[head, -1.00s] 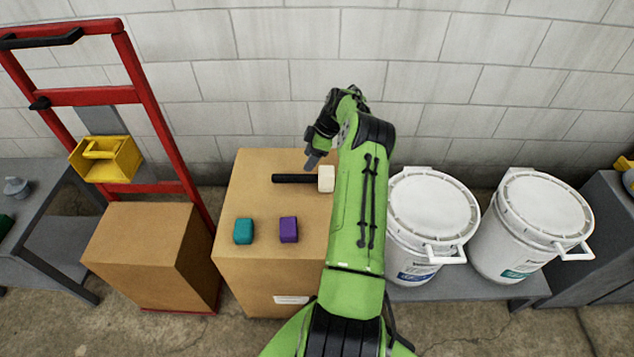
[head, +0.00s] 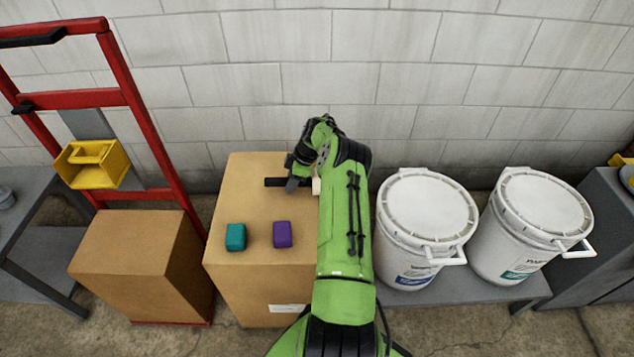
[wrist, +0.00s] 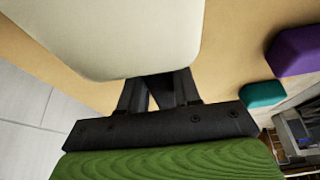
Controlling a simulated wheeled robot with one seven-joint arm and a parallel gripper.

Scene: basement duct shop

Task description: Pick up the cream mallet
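The cream mallet lies on top of a tall cardboard box (head: 240,205). Its dark handle (head: 275,182) points left and its cream head (head: 316,187) is partly hidden by my arm. My gripper (head: 292,184) is at the handle, just left of the head. In the wrist view the cream head (wrist: 115,35) fills the upper left, close to the camera, and hides the fingertips. The dark fingers (wrist: 158,92) show apart with something dark between them, likely the handle. I cannot tell whether they press on it.
A teal block (head: 235,237) and a purple block (head: 282,234) sit nearer on the same box. White buckets (head: 427,215) stand right. A lower box (head: 130,240) and a red hand truck (head: 140,120) with a yellow item (head: 92,165) are left. A block wall is behind.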

